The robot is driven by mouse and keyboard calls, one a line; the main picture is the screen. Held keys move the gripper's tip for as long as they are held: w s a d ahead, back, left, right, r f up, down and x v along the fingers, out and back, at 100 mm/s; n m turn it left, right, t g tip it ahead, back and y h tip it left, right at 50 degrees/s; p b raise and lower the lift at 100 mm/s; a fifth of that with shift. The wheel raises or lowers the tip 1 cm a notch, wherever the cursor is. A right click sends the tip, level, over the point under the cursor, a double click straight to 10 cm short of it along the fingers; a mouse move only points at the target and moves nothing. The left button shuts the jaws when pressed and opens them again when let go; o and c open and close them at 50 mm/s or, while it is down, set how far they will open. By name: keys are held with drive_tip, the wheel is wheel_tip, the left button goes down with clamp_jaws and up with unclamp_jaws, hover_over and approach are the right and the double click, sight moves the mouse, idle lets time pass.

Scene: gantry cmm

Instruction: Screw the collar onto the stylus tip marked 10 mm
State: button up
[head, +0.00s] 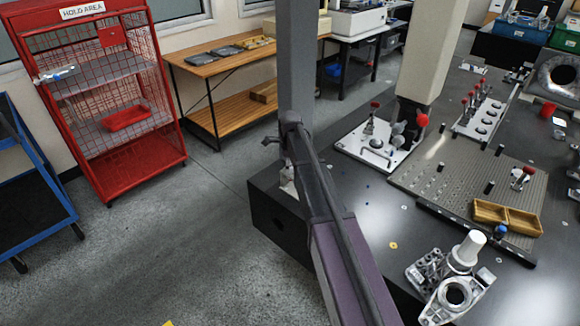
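My arm (345,262) reaches from the bottom of the head view up to the left edge of the dark table. Its far end is small and dark, and I cannot make out the gripper's fingers or anything held in them. Red-ended pieces stand on a white plate (350,145), on a pale rack (486,117) with round holes, and on the grey perforated plate (425,180). They may be styli. I can read no 10 mm mark, and I cannot pick out the collar at this size.
The dark table (352,205) also holds a tan divided tray (508,217) and a metal casting (456,294). A grey column (298,60) and a beige column (430,50) rise near it.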

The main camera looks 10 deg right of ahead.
drive_tip(key=shift+r, duration=0.15)
drive_tip(key=shift+r+n+p, duration=0.8)
drive_tip(key=shift+p, duration=0.15)
wheel_tip(320, 180, up, 12)
drive_tip(key=n+p, duration=1.2)
drive_tip(key=n, duration=0.4)
wheel_tip(320, 180, down, 14)
drive_tip(key=b, duration=1.3)
drive_tip(key=shift+r+b, duration=0.2)
drive_tip(key=shift+b, duration=0.1)
